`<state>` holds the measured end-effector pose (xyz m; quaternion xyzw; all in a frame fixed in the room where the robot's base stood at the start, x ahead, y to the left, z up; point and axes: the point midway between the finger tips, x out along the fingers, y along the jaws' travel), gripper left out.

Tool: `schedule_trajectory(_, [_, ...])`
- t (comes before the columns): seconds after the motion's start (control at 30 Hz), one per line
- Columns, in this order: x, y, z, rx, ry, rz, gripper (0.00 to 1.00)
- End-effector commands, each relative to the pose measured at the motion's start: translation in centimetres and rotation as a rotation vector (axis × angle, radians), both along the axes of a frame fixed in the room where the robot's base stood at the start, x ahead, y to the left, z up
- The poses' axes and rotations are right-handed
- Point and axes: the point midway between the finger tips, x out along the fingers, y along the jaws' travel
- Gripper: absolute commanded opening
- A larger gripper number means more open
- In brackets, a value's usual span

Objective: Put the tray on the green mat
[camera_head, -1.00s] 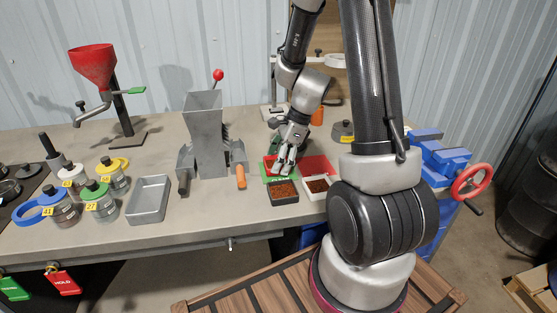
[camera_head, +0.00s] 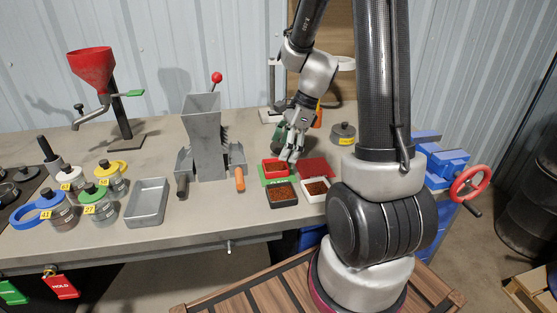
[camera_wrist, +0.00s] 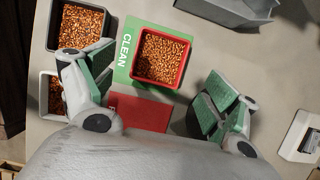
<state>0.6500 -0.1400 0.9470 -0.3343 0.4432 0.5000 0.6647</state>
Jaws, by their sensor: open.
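A red tray (camera_head: 274,166) filled with copper-coloured granules rests on the green mat (camera_head: 279,182). In the wrist view, the red tray (camera_wrist: 184,61) sits upright on the green mat (camera_wrist: 124,66), which is marked CLEAN. My gripper (camera_head: 290,154) is above and just right of the red tray. In the wrist view my gripper (camera_wrist: 160,88) has its green-padded fingers spread wide with nothing between them, apart from the tray. The head view partly hides the tray's right side behind the gripper.
A black tray (camera_head: 282,195) and a white tray (camera_head: 327,194), both with granules, stand in front of the mats. A red mat (camera_head: 319,166) lies right of the green one. A grey machine (camera_head: 205,140) stands left, and an empty grey tray (camera_head: 148,203) farther left.

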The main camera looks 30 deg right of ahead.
Motion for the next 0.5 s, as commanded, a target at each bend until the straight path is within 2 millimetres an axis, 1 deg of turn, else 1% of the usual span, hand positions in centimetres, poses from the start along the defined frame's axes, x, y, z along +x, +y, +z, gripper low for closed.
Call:
schedule_trajectory(0.03, [0.0,-0.5,1.2,-0.003,-0.006,0.000,0.87])
schedule_trajectory(0.1, [-0.2,-1.1,2.6,-0.001,-0.004,-0.002,0.87])
schedule_trajectory(0.2, [-0.4,-1.7,4.2,-0.001,-0.004,-0.002,0.87])
schedule_trajectory(0.4, [-0.8,-2.3,6.1,-0.007,-0.009,0.016,0.87])
schedule_trajectory(0.47, [-1.3,-2.1,6.9,-0.023,-0.031,0.063,0.87])
schedule_trajectory(0.5, [-1.9,-1.9,7.6,-0.043,-0.054,0.116,0.87])
